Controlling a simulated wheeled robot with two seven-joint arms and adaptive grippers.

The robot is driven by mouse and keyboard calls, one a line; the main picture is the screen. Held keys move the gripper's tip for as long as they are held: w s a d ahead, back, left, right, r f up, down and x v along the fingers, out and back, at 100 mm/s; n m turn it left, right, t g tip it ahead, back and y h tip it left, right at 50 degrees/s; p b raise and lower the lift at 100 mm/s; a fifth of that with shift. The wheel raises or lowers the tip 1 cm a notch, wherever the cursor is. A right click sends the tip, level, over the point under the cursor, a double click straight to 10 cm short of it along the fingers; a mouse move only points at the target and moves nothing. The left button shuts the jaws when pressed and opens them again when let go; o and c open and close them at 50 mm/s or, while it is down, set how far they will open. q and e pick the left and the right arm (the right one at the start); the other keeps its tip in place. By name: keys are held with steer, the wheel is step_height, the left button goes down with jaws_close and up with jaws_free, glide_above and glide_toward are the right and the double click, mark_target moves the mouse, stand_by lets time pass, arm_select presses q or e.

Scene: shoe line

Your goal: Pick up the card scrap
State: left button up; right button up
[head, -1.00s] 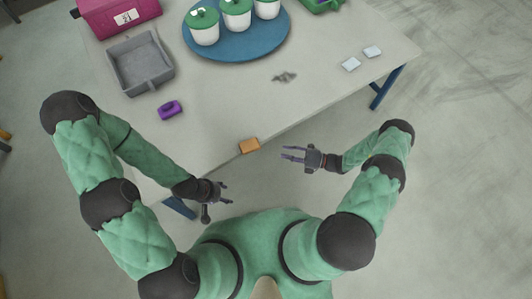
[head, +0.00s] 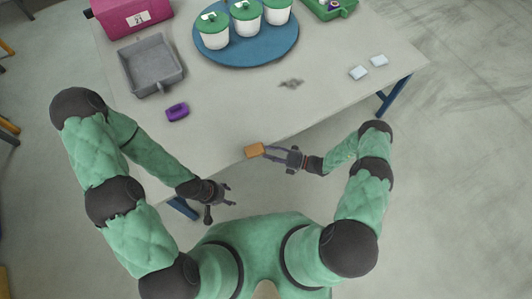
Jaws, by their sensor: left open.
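A small orange-brown block-like piece (head: 254,150), which may be the card scrap, lies at the near edge of the table (head: 225,120). My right gripper (head: 268,151) is at its right end, with the fingertips touching or beside it; I cannot tell whether they grip it. My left gripper (head: 230,194) is open and empty, off the table's near edge, lower left of the piece. A crumpled grey scrap (head: 291,83) lies flat farther back on the table.
A purple object (head: 177,111) and a grey tray (head: 152,90) are on the left. A magenta box (head: 130,15), a blue round tray (head: 245,55) with green-lidded white cups, and a green container (head: 330,8) stand behind. Two pale pieces (head: 368,66) lie right.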

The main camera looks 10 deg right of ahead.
steer(key=shift+a, duration=0.15)
jaws_close()
steer(key=shift+r, duration=0.15)
step_height(320, 180, up, 2)
steer(key=shift+r+p, duration=0.15)
steer(key=shift+p, duration=0.6)
steer(key=s+d+r, duration=0.2)
steer(key=s+d, duration=0.1)
steer(key=d, duration=0.3)
steer(key=s+d+r, duration=0.2)
steer(key=d+r, duration=0.1)
steer(key=d, duration=0.3)
steer(key=shift+s+d, duration=0.35)
steer(key=shift+s, duration=0.05)
